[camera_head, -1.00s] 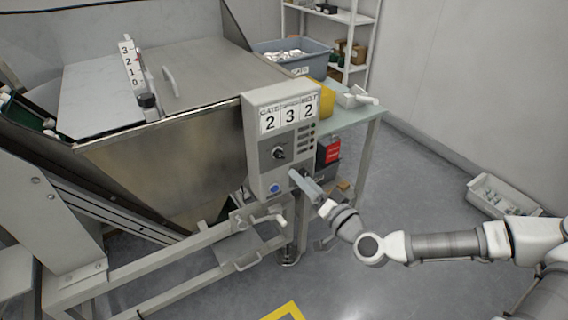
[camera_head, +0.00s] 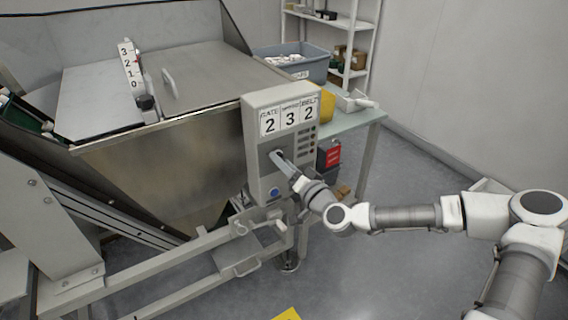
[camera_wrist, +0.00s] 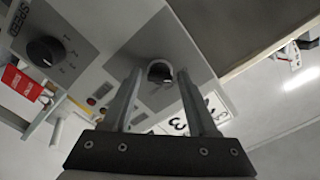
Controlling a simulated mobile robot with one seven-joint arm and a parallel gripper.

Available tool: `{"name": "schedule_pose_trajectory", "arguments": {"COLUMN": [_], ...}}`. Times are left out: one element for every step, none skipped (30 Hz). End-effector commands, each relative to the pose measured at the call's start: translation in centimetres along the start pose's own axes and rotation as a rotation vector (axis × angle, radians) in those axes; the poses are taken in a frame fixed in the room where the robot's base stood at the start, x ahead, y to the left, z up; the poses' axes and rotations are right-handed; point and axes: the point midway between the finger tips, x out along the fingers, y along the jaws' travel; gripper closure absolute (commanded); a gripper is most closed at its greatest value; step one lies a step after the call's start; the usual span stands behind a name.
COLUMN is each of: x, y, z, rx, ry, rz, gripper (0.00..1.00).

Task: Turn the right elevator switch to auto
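The grey control box (camera_head: 254,168) has a panel reading 2, 3, 2 and a dark knob on its front. In the wrist view this dark round knob (camera_wrist: 160,70) sits between my two fingertips. My gripper (camera_wrist: 160,78) is open, one finger on each side of the knob; whether the fingers touch it I cannot tell. In the head view my gripper (camera_head: 277,155) reaches the box front and covers the knob. A second black knob (camera_wrist: 45,50) with a SPEED label shows at the wrist view's left. No switch label reading auto is legible.
A blue button (camera_head: 275,193) is low on the box. A red tag (camera_head: 333,155) hangs at its right side. The steel hopper (camera_head: 170,165) stands left and a table (camera_head: 350,128) behind.

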Motion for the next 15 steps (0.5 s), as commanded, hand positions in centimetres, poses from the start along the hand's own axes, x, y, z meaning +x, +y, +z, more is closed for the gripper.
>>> {"name": "schedule_pose_trajectory", "arguments": {"x": [-0.01, -0.02, -0.02, -0.02, -0.02, -0.02, -0.03, -0.03, -0.03, -0.03, -0.03, -0.03, -0.03, -0.03, -0.04], "y": [0.01, 0.01, 0.01, 0.01, 0.01, 0.01, 0.01, 0.01, 0.01, 0.01, 0.01, 0.01, 0.01, 0.01, 0.01], "z": [0.0, 0.0, 0.0, 0.0, 0.0, 0.0, 0.0, 0.0, 0.0, 0.0, 0.0, 0.0, 0.0, 0.0, 0.0], "rx": [0.0, 0.0, 0.0, 0.0, 0.0, 0.0, 0.0, 0.0, 0.0, 0.0, 0.0, 0.0, 0.0, 0.001, 0.003], "ry": [0.0, 0.0, 0.0, 0.0, 0.0, 0.0, 0.0, 0.0, 0.0, 0.0, 0.0, 0.0, 0.0, 0.0, 0.0], "rz": [0.0, 0.0, 0.0, 0.0, 0.0, 0.0, 0.0, 0.0, 0.0, 0.0, 0.0, 0.0, 0.0, 0.0, 0.0], "gripper": [0.52, 0.57, 0.65, 0.7, 0.76, 0.83, 0.88, 0.94, 1.0, 1.0, 1.0, 1.0, 1.0, 1.0, 1.0]}}
